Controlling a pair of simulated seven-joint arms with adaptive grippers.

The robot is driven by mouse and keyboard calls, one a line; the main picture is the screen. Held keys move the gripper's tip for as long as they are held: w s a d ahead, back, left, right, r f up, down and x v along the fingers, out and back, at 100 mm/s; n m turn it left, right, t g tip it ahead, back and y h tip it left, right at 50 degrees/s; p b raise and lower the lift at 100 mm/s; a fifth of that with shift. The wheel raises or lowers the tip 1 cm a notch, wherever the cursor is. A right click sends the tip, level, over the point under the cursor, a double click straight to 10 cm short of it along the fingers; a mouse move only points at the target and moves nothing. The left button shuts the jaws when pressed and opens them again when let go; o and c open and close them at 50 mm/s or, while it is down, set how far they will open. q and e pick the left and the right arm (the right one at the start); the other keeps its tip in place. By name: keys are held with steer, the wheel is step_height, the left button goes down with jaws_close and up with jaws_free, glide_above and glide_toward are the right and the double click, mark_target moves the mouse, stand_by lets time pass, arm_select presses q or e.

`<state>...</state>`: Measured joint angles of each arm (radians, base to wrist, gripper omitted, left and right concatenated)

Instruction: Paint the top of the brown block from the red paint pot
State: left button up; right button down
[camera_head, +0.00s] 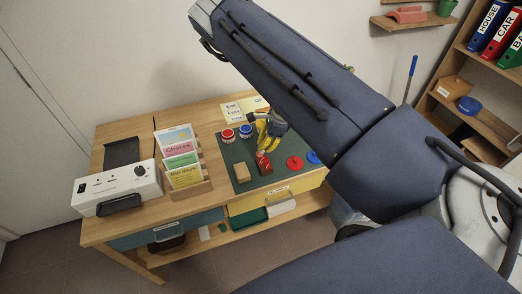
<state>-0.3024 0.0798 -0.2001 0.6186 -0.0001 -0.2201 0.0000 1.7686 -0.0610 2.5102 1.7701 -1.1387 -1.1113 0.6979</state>
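The brown block (242,172) sits on the dark green mat (240,154) near its front left. The red paint pot (228,135) stands at the back left of the mat, beside a blue pot (246,131). My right gripper (264,137) is over the mat, right of the pots and behind the block, apart from the block. Yellow and black parts show at its fingers, too small to tell if it holds something. A small red item (263,164) is just in front of it. No brush can be made out clearly. My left gripper is out of view.
A red disc (295,162) and a blue disc (313,157) lie on the mat's right. A card rack (184,171) and a white toaster-like box (117,187) stand to the left. My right arm covers the desk's right end.

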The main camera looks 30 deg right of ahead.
steer(key=shift+w+d, duration=0.2)
steer(key=shift+d, duration=0.05)
steer(key=shift+s+a+r, duration=0.1)
steer(key=shift+s+a, duration=0.1)
steer(key=shift+a, duration=0.1)
steer(key=shift+s+a+r, duration=0.15)
steer(key=shift+s+a, duration=0.05)
steer(key=shift+s, duration=0.7)
steer(key=shift+s+a+r, duration=0.1)
steer(key=shift+s+a, duration=0.1)
steer(key=shift+s, duration=0.75)
steer(key=shift+s+a+r, duration=0.15)
steer(key=shift+s+a, duration=0.05)
steer(key=shift+s, duration=0.7)
steer(key=shift+f, duration=0.15)
step_height(320, 180, up, 7)
steer(key=shift+f, duration=0.2)
steer(key=shift+w, duration=0.1)
